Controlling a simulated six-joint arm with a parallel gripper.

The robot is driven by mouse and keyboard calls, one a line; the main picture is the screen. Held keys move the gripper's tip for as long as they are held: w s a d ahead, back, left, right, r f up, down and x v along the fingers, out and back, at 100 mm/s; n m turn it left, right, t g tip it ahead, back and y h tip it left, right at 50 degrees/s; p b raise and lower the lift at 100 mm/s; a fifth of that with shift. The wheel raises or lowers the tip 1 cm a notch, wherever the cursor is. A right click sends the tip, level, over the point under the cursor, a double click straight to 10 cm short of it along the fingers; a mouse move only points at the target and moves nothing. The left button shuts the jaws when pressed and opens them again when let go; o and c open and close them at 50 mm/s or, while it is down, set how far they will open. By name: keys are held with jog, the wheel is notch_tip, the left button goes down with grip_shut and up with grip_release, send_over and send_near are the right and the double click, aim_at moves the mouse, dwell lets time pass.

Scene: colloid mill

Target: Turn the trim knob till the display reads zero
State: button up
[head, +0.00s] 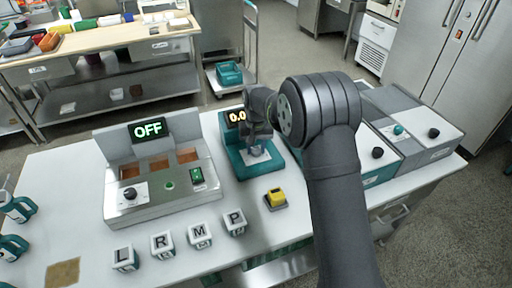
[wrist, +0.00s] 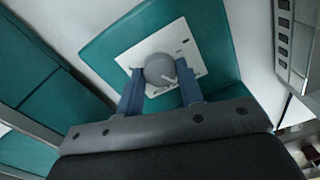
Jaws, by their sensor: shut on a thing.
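The trim knob (wrist: 157,66) is a round grey dial with a white pointer line, on a white scale plate (wrist: 178,33) of a teal unit (wrist: 103,40). The pointer aims toward the lower right in the wrist view. My gripper (wrist: 160,80) has one finger on each side of the knob and is shut on it. In the head view my gripper (head: 256,142) comes down over the teal unit (head: 242,166) and hides the knob.
Left of the unit stands a grey machine (head: 160,200) with a display reading OFF (head: 148,131). In front are a yellow button (head: 275,197) and several lettered blocks, such as P (head: 234,221). More knobbed units (head: 378,153) stand to the right.

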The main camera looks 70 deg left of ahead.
aim_at(256, 150)
dwell(0.4)
jog(key=o, duration=1)
notch_tip(256, 150, up, 18)
jog(key=shift+f, duration=0.25)
notch_tip(256, 150, down, 18)
jog(key=shift+r, duration=0.25)
dwell(0.4)
